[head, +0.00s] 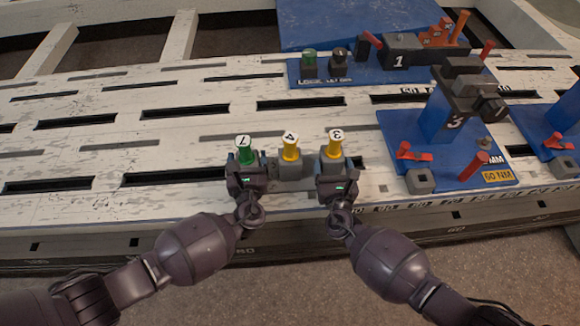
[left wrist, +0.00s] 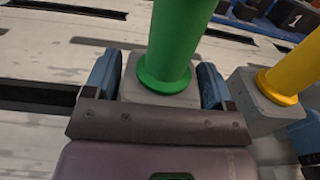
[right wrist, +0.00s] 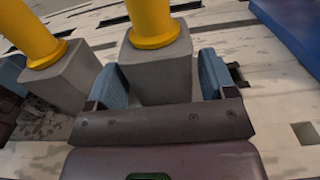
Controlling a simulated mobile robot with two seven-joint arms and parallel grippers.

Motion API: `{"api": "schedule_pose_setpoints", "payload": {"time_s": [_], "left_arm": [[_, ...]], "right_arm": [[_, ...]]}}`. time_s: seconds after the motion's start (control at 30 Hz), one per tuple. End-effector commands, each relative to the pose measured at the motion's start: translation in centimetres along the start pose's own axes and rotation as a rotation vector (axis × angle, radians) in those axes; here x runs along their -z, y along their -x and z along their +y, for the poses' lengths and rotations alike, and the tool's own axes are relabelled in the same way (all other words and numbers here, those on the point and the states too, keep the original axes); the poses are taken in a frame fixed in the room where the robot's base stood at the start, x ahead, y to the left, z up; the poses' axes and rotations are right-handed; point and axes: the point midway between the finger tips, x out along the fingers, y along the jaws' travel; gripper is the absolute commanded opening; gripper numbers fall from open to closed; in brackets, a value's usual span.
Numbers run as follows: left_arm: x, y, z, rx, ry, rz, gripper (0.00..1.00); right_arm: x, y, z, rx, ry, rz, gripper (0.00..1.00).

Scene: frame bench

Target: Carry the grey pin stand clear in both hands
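The grey pin stand (head: 292,172) is near the front edge of the slotted bench, with a grey post at each end and one in the middle. It carries a green pin marked 7 (head: 245,154) on the left, a yellow pin marked 4 (head: 290,150) in the middle and a yellow pin marked 3 (head: 335,148) on the right. My left gripper (left wrist: 160,85) has its fingers against both sides of the left post. My right gripper (right wrist: 162,78) has its fingers against both sides of the right post. I cannot tell whether the stand touches the bench.
A blue fixture marked 3 (head: 400,128) with red handles stands close to the right. A blue rack (head: 375,72) with a block marked 1 stands behind. Another blue fixture (head: 545,125) is at the far right. The slotted white bench (head: 90,150) is clear on the left.

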Motion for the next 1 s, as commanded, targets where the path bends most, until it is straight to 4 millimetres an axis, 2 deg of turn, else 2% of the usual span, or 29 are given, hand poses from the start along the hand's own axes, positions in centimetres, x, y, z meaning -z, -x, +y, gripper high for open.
{"api": "schedule_pose_setpoints", "payload": {"time_s": [0.03, 0.07, 0.4, 0.5, 0.7, 1.0], "left_arm": [[0.0, 0.0, 0.0, 0.000, 0.000, 0.000, 0.69], [0.0, 0.0, 0.0, 0.000, 0.000, 0.000, 0.65], [0.0, 0.0, 0.0, 0.000, 0.000, 0.000, 0.12], [0.0, 0.0, 0.0, -0.001, 0.000, 0.000, 0.00], [0.0, 0.0, 0.0, -0.001, -0.001, 0.000, 0.00], [-1.0, -0.4, -0.1, -0.001, 0.003, -0.015, 0.00]], "right_arm": [[0.0, 0.0, 0.0, 0.000, 0.000, 0.000, 0.69], [0.0, 0.0, 0.0, 0.000, 0.000, 0.000, 0.65], [0.0, 0.0, 0.0, 0.000, 0.000, 0.000, 0.12], [0.0, 0.0, 0.0, 0.000, 0.000, 0.000, 0.00], [0.0, 0.0, 0.0, 0.000, 0.000, 0.000, 0.00], [-1.1, -0.5, 0.0, 0.001, -0.001, -0.015, 0.00]]}}
